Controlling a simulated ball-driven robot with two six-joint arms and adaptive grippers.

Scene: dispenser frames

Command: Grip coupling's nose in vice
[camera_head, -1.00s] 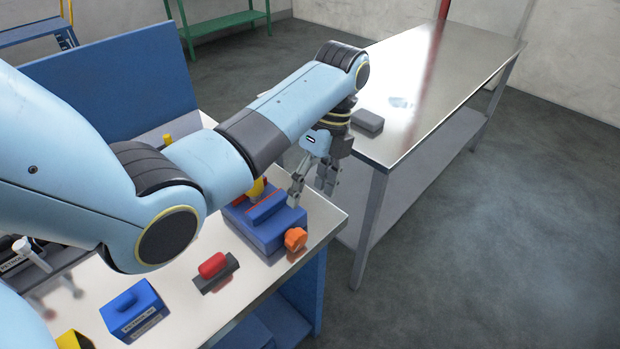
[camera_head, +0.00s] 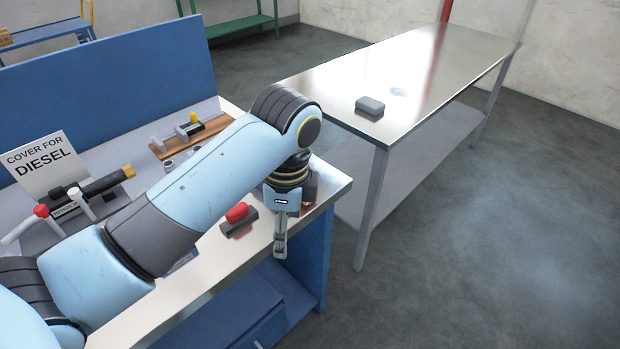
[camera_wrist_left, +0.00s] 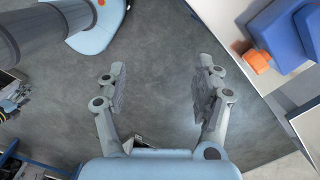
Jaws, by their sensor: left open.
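My left gripper (camera_head: 280,245) hangs past the front edge of the steel bench, with its fingers pointing down. In the left wrist view its two fingers (camera_wrist_left: 162,95) are apart, with only grey floor between them. The blue vice is mostly hidden behind my wrist in the head view; its orange knob (camera_head: 309,196) partly shows. In the wrist view blue vice parts (camera_wrist_left: 278,32) and the orange knob (camera_wrist_left: 257,61) lie at the upper right, clear of the fingers. I cannot make out the coupling for certain. My right gripper is out of view.
A red-topped dark block (camera_head: 238,213) sits near the bench's front edge. A wooden board with a yellow-topped fixture (camera_head: 193,122), a black nozzle (camera_head: 103,185) and a "COVER FOR DIESEL" sign (camera_head: 42,165) stand farther back. Another steel table (camera_head: 430,75) holds a grey block (camera_head: 370,107).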

